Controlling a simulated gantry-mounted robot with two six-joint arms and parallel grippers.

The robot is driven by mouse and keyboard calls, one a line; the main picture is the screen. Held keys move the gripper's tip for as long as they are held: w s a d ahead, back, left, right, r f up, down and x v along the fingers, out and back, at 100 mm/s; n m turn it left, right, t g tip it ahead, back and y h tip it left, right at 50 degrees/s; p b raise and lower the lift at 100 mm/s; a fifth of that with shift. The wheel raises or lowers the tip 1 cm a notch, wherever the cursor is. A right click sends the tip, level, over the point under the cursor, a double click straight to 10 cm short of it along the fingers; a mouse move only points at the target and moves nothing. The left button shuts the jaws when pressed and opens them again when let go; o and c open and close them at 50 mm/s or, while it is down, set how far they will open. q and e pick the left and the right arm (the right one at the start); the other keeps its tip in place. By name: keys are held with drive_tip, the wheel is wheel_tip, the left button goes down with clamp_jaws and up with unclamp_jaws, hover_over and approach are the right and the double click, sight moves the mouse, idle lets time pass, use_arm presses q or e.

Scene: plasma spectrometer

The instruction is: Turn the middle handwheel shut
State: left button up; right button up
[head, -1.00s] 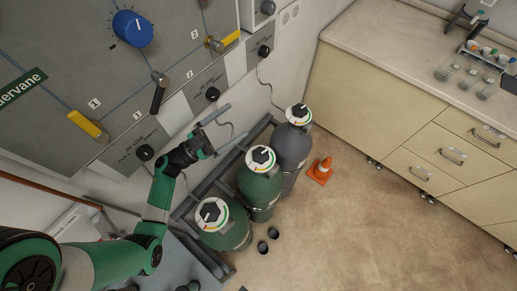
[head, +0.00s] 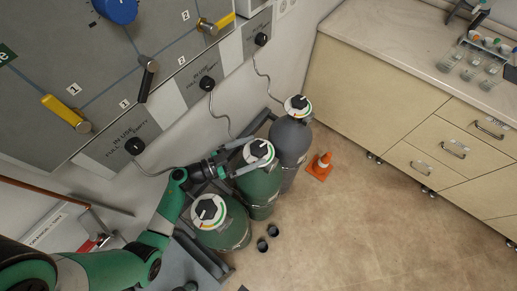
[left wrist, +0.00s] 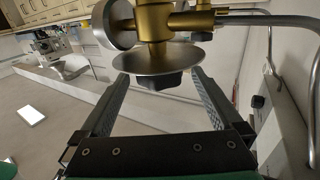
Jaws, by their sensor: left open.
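Three gas cylinders stand in a row, each topped with a white-rimmed handwheel with a dark knob. The middle handwheel (head: 258,152) sits on a green cylinder (head: 260,188). My left gripper (head: 248,157) is open right at the middle handwheel, with one finger on each side in the head view. In the left wrist view, a handwheel disc with a dark knob (left wrist: 160,82) under a brass valve (left wrist: 153,22) lies between the open fingertips (left wrist: 158,76). I cannot tell whether the fingers touch it. My right gripper is not in view.
The front handwheel (head: 208,211) and the rear handwheel (head: 298,105) are close on either side. The wall panel (head: 100,60) with levers and hoses is behind.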

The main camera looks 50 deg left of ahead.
use_arm(q)
drive_tip(key=shift+x, duration=1.25)
drive_tip(key=c, duration=1.3)
